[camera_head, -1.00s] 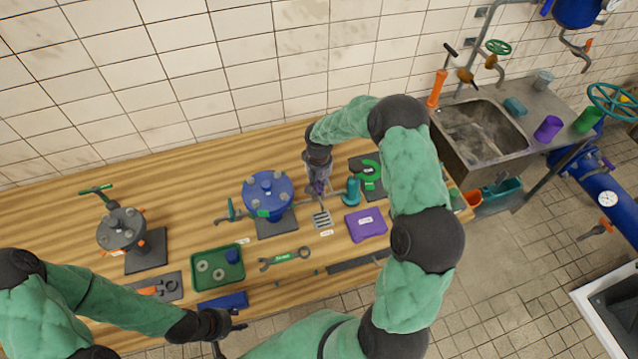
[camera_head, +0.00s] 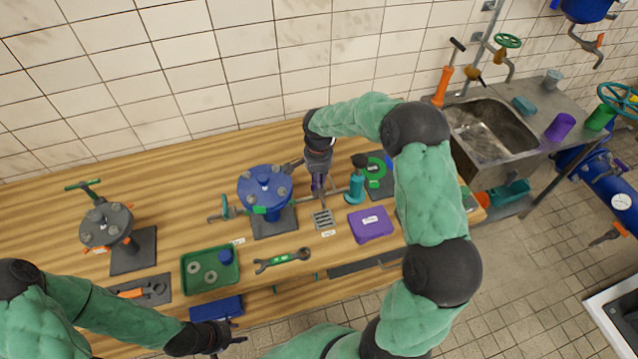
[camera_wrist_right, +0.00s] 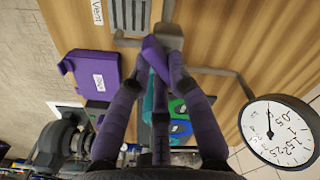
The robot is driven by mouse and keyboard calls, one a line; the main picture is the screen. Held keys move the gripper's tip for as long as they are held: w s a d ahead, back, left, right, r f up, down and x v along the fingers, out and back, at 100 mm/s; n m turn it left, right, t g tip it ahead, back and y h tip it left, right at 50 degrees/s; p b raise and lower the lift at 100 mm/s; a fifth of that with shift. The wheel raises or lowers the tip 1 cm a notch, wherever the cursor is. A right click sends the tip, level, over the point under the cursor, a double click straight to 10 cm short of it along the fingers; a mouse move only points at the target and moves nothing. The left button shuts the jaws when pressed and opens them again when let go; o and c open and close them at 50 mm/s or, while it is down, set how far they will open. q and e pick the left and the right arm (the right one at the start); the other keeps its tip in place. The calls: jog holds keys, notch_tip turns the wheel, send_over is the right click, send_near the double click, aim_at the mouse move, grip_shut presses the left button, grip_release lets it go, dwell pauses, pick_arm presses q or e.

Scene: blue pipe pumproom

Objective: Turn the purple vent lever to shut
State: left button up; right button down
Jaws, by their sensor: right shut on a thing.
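The purple vent lever (camera_wrist_right: 153,52) shows in the right wrist view between the fingertips of my right gripper (camera_wrist_right: 160,60). It sits at a grey fitting on the thin pipe, beside a slotted drain grate (camera_wrist_right: 128,14) and a "Vent" label (camera_wrist_right: 97,12). My right gripper (camera_head: 319,188) is shut on the lever; in the head view it points down just above the grate (camera_head: 323,219), and hand and fingers largely hide the lever there. My left gripper (camera_head: 238,333) is low in the head view at the bench's front edge, fingers apart and empty, away from the lever.
A blue flanged vessel (camera_head: 264,188) stands left of my right gripper, a teal bottle-shaped thing (camera_head: 356,186) right of it. A purple box (camera_head: 371,224) lies in front. A round gauge (camera_wrist_right: 277,132) is close in the wrist view. A green tray (camera_head: 210,271) is further left.

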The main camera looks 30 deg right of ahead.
jog(key=m+b, duration=0.1)
jog(key=m, duration=0.1)
jog(key=m+b, duration=0.1)
jog(key=m, duration=0.1)
jog(key=shift+w+a+f+m, duration=0.1)
jog(key=shift+a+m, duration=0.05)
jog(key=shift+m, duration=0.15)
jog(key=shift+w+m+b, duration=0.1)
jog(key=shift+m+b, duration=0.75)
jog(key=shift+m, duration=1.05)
jog(key=c, duration=1.1)
grip_release()
jog(key=shift+c, duration=0.2)
jog(key=shift+r, duration=0.25)
notch_tip(320, 180, up, 12)
jog(key=shift+f, duration=0.1)
